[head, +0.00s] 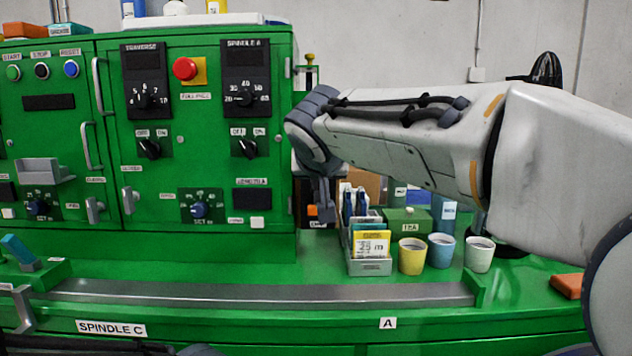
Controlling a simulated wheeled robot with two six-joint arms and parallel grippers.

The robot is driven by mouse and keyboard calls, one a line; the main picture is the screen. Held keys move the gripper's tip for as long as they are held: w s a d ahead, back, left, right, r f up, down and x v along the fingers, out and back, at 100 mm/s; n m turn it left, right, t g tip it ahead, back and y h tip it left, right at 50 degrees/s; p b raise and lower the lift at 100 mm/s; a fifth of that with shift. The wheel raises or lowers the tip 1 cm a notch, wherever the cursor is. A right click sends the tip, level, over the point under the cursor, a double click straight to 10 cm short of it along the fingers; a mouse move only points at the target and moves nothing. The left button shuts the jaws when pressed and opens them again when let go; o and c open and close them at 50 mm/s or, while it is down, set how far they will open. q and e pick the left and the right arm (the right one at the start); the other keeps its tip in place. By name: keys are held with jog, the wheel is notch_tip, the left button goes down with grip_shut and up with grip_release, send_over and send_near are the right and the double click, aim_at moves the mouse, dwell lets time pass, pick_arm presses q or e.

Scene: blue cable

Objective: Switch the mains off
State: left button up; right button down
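No label reading "mains" is legible on the green cabinet (200,160). Two black OFF/ON rotary switches show on its front, one under the traverse dial (150,148) and one under the spindle A dial (247,148). A small upright part with a yellow knob (310,58) stands at the cabinet's right side. My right gripper (325,212) hangs down beside the cabinet's right edge, under my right wrist. It is small and partly dark, so its opening is unclear. A label and an orange part behind it are partly hidden.
A red emergency button (185,69) sits between the dials. Right of my gripper stand a card holder (370,266), a green tea box (408,220) and three cups, yellow (411,258), blue (441,252) and white (479,256). A metal rail (260,293) runs along the front.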

pick_arm(q)
jog(key=shift+s+a+f, duration=0.1)
jog(key=shift+s+f, duration=0.05)
jog(key=shift+s, duration=0.2)
pick_arm(e)
jog(key=s+f+v, duration=0.1)
jog(key=v, duration=1.2)
jog(key=shift+f, duration=0.25)
